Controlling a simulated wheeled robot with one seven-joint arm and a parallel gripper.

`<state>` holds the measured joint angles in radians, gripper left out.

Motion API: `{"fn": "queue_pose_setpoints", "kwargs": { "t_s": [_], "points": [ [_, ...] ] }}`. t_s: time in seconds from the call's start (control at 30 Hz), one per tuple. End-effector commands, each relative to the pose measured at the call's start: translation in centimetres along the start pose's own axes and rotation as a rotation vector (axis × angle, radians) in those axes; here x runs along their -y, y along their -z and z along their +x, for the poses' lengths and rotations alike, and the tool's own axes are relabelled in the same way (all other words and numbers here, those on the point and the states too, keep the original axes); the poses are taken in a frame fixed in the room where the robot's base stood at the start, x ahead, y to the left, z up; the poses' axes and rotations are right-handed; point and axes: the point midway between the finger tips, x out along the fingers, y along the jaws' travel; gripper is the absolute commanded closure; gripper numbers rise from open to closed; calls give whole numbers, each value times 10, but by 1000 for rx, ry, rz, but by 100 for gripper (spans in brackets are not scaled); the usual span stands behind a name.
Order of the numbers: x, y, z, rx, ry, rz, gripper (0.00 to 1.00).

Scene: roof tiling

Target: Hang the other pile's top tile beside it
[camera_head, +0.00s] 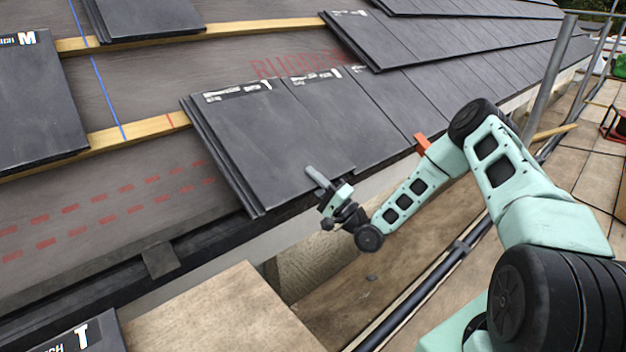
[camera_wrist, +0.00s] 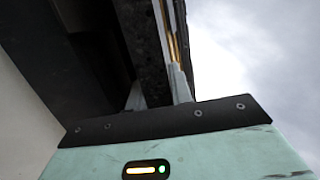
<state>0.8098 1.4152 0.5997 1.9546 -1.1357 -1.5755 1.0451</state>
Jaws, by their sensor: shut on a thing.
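A dark grey tile (camera_head: 265,140) marked T lies at the left end of the lower course on the roof. It lies beside another T tile (camera_head: 345,115) to its right. My gripper (camera_head: 322,184) is shut on the left tile's lower edge, with one finger over its top face. In the wrist view my gripper (camera_wrist: 158,92) has its fingers on either side of a dark tile edge (camera_wrist: 142,45). A pile of tiles marked M (camera_head: 35,105) lies at the left. Another pile marked T (camera_head: 70,338) shows at the bottom left, partly cut off.
Wooden battens (camera_head: 140,130) cross the grey membrane (camera_head: 110,190). A further dark pile (camera_head: 150,18) lies at the top left. Tiled courses (camera_head: 440,40) cover the upper right. A gutter (camera_head: 200,250) runs below the eave. Scaffold poles (camera_head: 555,65) and boards are at the right.

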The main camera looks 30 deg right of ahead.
Motion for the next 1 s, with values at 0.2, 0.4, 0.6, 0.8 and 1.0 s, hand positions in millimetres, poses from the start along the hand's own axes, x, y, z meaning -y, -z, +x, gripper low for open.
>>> {"fn": "queue_pose_setpoints", "kwargs": {
  "t_s": [0.2, 0.4, 0.6, 0.8, 1.0],
  "points": [
    [2, 0, 1, 0, 6, -1, 100],
    [2, 0, 0, -1, 6, -1, 100],
    [1, 0, -3, -1, 6, 0, 100],
    [1, 0, -4, -1, 5, -1, 53],
    [-1, -1, -5, 0, -3, 0, 53]
  ]
}}
